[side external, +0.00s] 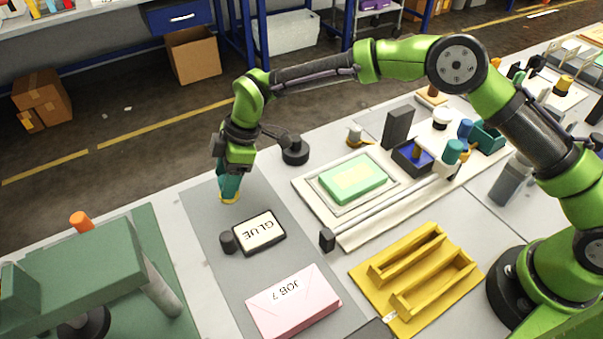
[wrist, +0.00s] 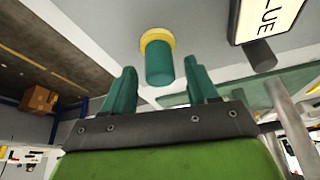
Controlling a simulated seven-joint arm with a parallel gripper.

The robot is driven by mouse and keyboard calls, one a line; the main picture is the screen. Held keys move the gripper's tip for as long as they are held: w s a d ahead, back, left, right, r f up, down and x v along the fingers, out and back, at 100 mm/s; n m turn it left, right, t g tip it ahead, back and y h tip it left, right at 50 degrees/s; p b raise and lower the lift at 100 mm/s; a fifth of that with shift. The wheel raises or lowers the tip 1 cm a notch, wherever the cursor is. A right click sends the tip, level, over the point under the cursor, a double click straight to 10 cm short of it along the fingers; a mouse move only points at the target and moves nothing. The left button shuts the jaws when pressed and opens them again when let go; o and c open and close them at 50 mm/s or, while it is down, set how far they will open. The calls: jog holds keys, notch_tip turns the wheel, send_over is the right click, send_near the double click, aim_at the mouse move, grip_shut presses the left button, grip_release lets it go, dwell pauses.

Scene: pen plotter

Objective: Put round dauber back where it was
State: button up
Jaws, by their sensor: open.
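The round dauber, a teal cylinder with a yellow round base, stands on the grey mat; its yellow base (side external: 229,198) shows below my gripper (side external: 230,178) in the side view. The wrist view shows the dauber (wrist: 160,62) just beyond and between the tips of my open gripper (wrist: 160,80), with a gap on each side. Its upper part is hard to tell from my teal fingers in the side view. The GLUE pad (side external: 260,232) with a black knob (side external: 228,242) lies nearby on the mat; it also shows in the wrist view (wrist: 266,18).
A pink JOB 7 packet (side external: 293,302) lies at the mat's front. A yellow slotted holder (side external: 405,290), empty, is to the right. The plotter bed with a green sheet (side external: 352,178) and rail is behind it. A green press (side external: 80,265) stands left. A black round object (side external: 295,152) sits behind.

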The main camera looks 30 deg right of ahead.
jog(key=s+d+r+m+t+h, duration=0.1)
jog(key=s+d+r+m, duration=0.1)
jog(key=d+r, duration=0.55)
jog(key=s+d+r+m+t, duration=0.15)
jog(key=d+r, duration=0.25)
jog(key=r, duration=0.6)
jog(key=s+d+r+m+t+h, duration=0.1)
jog(key=s+d+r+m, duration=0.45)
jog(key=s+d, duration=0.35)
jog(key=s+d+f+m+t, duration=0.2)
jog(key=s+d+m+t, duration=0.1)
jog(key=s+d+m, duration=0.8)
jog(key=s+d, duration=0.1)
jog(key=s, duration=0.2)
jog(key=shift+d+h, duration=0.25)
jog(key=shift+h, duration=0.05)
